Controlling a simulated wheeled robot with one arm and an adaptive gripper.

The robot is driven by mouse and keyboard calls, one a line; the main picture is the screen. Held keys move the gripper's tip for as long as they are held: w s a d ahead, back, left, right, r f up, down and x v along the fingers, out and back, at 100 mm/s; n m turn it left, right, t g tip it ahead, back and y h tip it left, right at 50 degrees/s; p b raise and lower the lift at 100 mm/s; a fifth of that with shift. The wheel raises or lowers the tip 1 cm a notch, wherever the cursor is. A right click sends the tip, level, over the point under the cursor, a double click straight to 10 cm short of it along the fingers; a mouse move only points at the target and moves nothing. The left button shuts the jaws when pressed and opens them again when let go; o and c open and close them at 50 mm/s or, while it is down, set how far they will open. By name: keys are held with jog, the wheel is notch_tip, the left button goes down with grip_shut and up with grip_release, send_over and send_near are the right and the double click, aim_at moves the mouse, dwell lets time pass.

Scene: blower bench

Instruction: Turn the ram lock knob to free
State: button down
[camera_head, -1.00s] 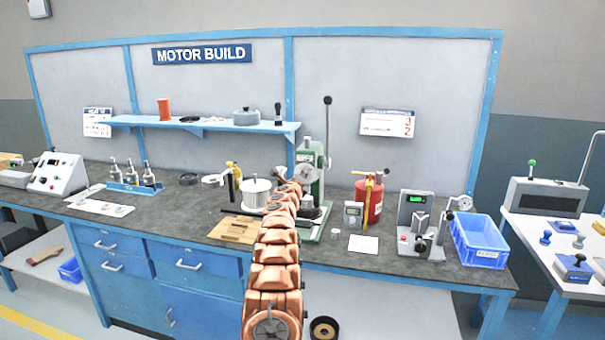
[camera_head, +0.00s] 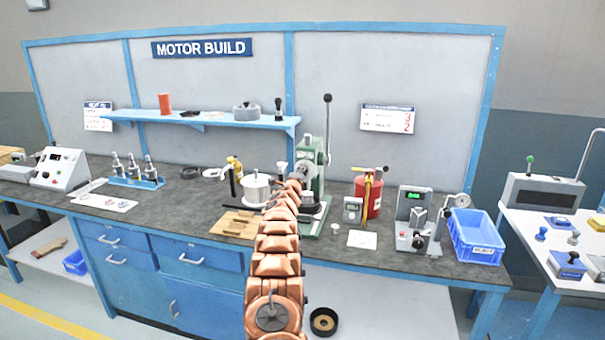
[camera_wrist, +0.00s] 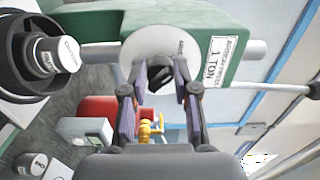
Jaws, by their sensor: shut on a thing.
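The green arbor press (camera_head: 312,180) stands on the bench with a long black-knobbed lever. In the wrist view its green body (camera_wrist: 195,22) carries a "1 TON" label. A pale round plate (camera_wrist: 150,45) sits on its face, with the dark ram lock knob (camera_wrist: 165,77) in front of it. My gripper (camera_wrist: 163,84) has its two fingers on either side of the knob and is shut on it. The fingertips partly cover the knob, and I cannot read its setting. In the head view my arm reaches the press's left side and hides the knob.
A white-topped motor part (camera_head: 256,190) stands left of my arm, near a wooden board (camera_head: 237,224). Right of the press are a red canister (camera_head: 374,198), a grey test gauge (camera_head: 414,220) and a blue bin (camera_head: 476,240). The wrist view shows a dark cup with a white-capped piece (camera_wrist: 55,55).

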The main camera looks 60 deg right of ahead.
dwell(0.3)
jog(key=c, duration=0.9)
grip_release()
jog(key=shift+o, duration=0.2)
jog(key=shift+a, duration=0.1)
jog(key=v, duration=0.7)
jog(key=shift+s+a, duration=0.1)
dwell(0.8)
